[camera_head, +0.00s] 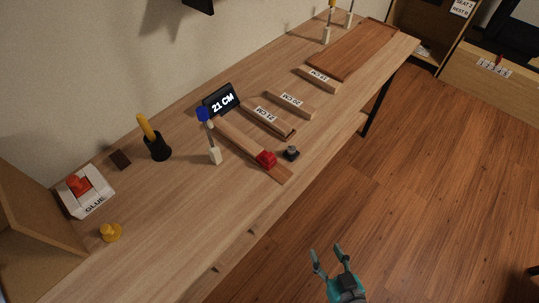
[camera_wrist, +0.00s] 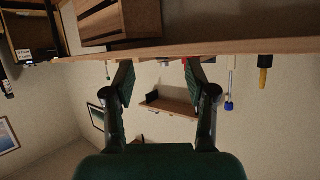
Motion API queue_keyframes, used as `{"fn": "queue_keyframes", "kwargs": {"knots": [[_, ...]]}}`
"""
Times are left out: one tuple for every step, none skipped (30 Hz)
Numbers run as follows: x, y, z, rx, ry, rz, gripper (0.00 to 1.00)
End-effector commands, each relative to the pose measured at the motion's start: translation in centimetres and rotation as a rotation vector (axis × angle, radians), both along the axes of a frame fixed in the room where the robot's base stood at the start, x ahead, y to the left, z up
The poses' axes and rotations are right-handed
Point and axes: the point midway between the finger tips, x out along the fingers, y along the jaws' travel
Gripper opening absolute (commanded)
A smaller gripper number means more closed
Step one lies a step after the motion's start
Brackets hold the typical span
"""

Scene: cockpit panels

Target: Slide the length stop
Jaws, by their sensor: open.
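The red block (camera_head: 265,159), which looks like the length stop, sits near the front end of a long wooden rail (camera_head: 240,140) on the workbench. A small black knob-like piece (camera_head: 292,153) stands just right of it. My gripper (camera_head: 327,252) is open and empty, in front of the bench's front edge and well apart from the red block. In the wrist view its two fingers (camera_wrist: 159,75) are spread with nothing between them.
Labelled wooden pieces (camera_head: 290,104) lie beyond the rail. A white post with a blue top (camera_head: 203,115) stands close on the rail's left. A black cup with a yellow handle (camera_head: 157,148), a glue box (camera_head: 86,191) and a yellow knob (camera_head: 110,232) are farther left.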

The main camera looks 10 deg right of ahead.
Motion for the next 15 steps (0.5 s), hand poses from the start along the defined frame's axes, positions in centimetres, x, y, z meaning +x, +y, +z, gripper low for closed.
{"fn": "queue_keyframes", "kwargs": {"knots": [[1.8, 0.0, 0.0, 0.007, -0.001, 0.015, 0.56], [2.7, 0.1, -0.2, 0.01, 0.005, 0.025, 0.56], [3.8, 0.3, -0.3, 0.017, 0.011, 0.044, 0.56], [4.7, 0.4, -0.3, 0.02, 0.014, 0.059, 0.56], [5.6, 0.5, -0.2, 0.023, 0.017, 0.073, 0.56], [6.7, 0.7, -0.2, 0.028, 0.019, 0.094, 0.56], [7.6, 0.8, -0.1, 0.031, 0.021, 0.113, 0.56], [8.4, 0.9, 0.0, 0.032, 0.023, 0.131, 0.56], [9.5, 1.1, 0.3, 0.034, 0.023, 0.157, 0.56], [10.4, 1.2, 0.5, 0.037, 0.023, 0.176, 0.56], [11.2, 1.3, 0.7, 0.036, 0.022, 0.197, 0.56], [12.3, 1.5, 1.1, 0.036, 0.02, 0.226, 0.56], [13.1, 1.6, 1.5, 0.036, 0.017, 0.249, 0.56], [13.9, 1.7, 1.9, 0.034, 0.015, 0.272, 0.56], [14.9, 1.8, 2.4, 0.032, 0.011, 0.304, 0.56]]}}
